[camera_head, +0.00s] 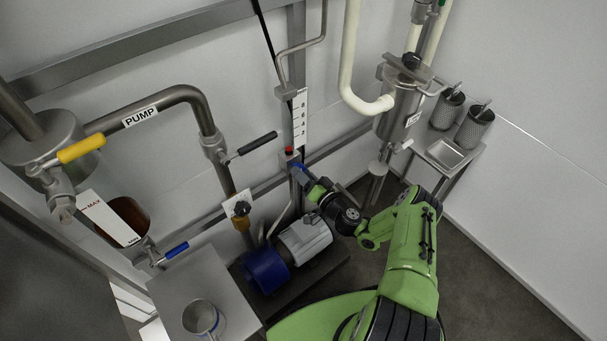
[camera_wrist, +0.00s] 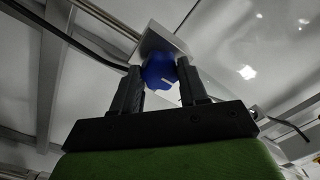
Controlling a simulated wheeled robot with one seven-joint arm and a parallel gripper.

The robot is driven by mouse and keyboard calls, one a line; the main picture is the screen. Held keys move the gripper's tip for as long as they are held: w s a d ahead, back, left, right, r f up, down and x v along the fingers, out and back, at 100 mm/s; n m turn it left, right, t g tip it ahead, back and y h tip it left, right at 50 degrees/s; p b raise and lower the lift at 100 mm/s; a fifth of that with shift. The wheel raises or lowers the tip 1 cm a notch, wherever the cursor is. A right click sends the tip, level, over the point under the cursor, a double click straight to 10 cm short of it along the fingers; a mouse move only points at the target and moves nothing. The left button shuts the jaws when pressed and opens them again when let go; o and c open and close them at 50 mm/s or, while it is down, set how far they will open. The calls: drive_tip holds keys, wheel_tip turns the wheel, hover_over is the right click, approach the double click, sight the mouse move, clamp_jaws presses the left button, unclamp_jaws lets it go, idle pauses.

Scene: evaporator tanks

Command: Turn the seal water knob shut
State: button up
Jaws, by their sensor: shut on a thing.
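The seal water knob is a blue knob (camera_wrist: 160,70) with a small white mark on its face, mounted under a grey box (camera_wrist: 160,40) in the wrist view. My gripper (camera_wrist: 162,82) has its two dark fingers on either side of the knob and is shut on it. In the head view my gripper (camera_head: 306,176) reaches the side of a grey post, where a little of the blue knob (camera_head: 299,167) shows. The rest of the knob is hidden there by the gripper.
A pump with a blue housing (camera_head: 265,268) and grey motor (camera_head: 304,238) lies below. A black-handled valve (camera_head: 257,144) is to the left, and a steel filter vessel (camera_head: 398,110) stands to the right.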

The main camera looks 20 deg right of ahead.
drive_tip(key=shift+f, duration=0.15)
drive_tip(key=o, duration=1.1)
drive_tip(key=shift+c, duration=0.2)
drive_tip(key=shift+s, duration=0.1)
drive_tip(key=p+v, duration=0.4)
drive_tip(key=v, duration=1.1)
drive_tip(key=shift+s, duration=0.35)
drive_tip(key=shift+d, duration=0.15)
